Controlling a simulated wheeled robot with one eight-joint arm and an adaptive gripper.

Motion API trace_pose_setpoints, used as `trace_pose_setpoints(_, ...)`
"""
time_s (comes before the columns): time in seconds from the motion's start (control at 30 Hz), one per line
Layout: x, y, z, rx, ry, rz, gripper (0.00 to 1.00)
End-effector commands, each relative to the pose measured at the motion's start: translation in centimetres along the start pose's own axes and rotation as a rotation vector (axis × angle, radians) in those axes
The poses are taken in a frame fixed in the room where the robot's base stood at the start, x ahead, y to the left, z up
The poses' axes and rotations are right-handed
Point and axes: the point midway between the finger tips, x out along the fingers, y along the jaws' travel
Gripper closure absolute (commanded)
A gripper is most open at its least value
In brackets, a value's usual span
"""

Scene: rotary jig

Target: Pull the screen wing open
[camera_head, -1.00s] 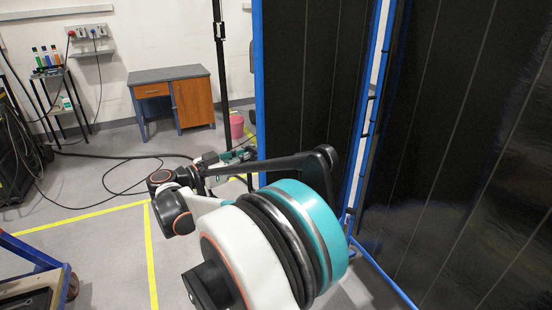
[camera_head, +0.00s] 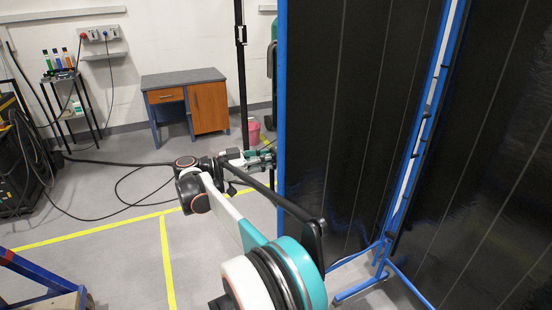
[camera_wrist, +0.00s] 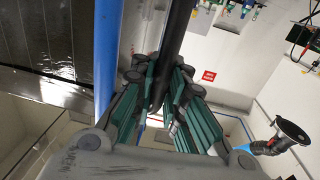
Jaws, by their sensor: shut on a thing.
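The screen wing (camera_head: 335,110) is a tall black curtain panel with a blue frame edge, standing right of centre in the head view. Its blue edge post (camera_wrist: 106,55) crosses the wrist view left of the fingers. My gripper (camera_head: 264,157) is at the wing's left edge in the head view. In the wrist view my gripper (camera_wrist: 165,85) has its green-padded fingers on both sides of a dark round bar (camera_wrist: 180,30) beside the blue post, and is shut on it. The exact contact is partly hidden by the fingers.
Another black screen panel (camera_head: 490,150) stands at the right, with blue feet (camera_head: 360,289) on the floor. A desk (camera_head: 188,98), a pink bin (camera_head: 254,131) and a small rack (camera_head: 72,100) are along the back wall. Cables lie left; the marked floor (camera_head: 110,265) is mostly clear.

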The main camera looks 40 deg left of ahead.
Motion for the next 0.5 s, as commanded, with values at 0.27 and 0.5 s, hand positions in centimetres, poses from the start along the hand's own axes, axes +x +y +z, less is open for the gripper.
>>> trace_pose_setpoints(0.27, -0.48, -0.05, 0.03, 0.000, -0.001, -0.006, 1.00)
trace_pose_setpoints(0.5, -0.25, -0.03, 0.00, 0.000, -0.001, -0.003, 0.68)
